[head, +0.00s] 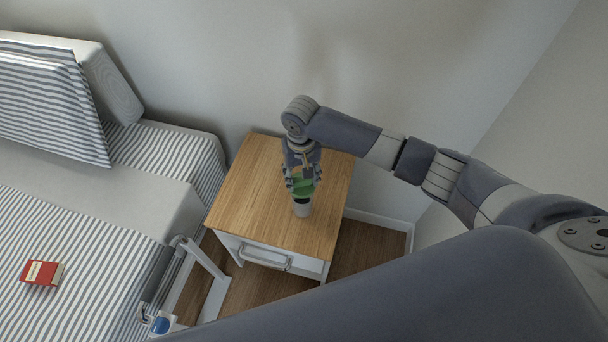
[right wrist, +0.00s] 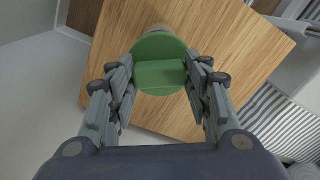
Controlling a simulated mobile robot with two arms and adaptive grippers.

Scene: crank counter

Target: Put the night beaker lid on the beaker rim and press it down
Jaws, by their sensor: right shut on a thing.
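The night beaker lid (head: 303,187) is green and round. In the right wrist view the lid (right wrist: 160,48) shows a raised block-like grip. My right gripper (right wrist: 162,72) is shut on this grip, with a finger at each side; in the head view the right gripper (head: 301,176) points down over the nightstand. The beaker (head: 302,209) is small and pale with a dark opening, and stands upright on the nightstand just below the lid. In the wrist view the lid hides most of the beaker. Lid and rim look close, but I cannot tell whether they touch. My left gripper is out of view.
The wooden nightstand (head: 249,190) is otherwise bare, with a drawer handle (head: 266,262) at its front. A wall stands close behind. A pale rail (head: 203,258) stands between bed and nightstand.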

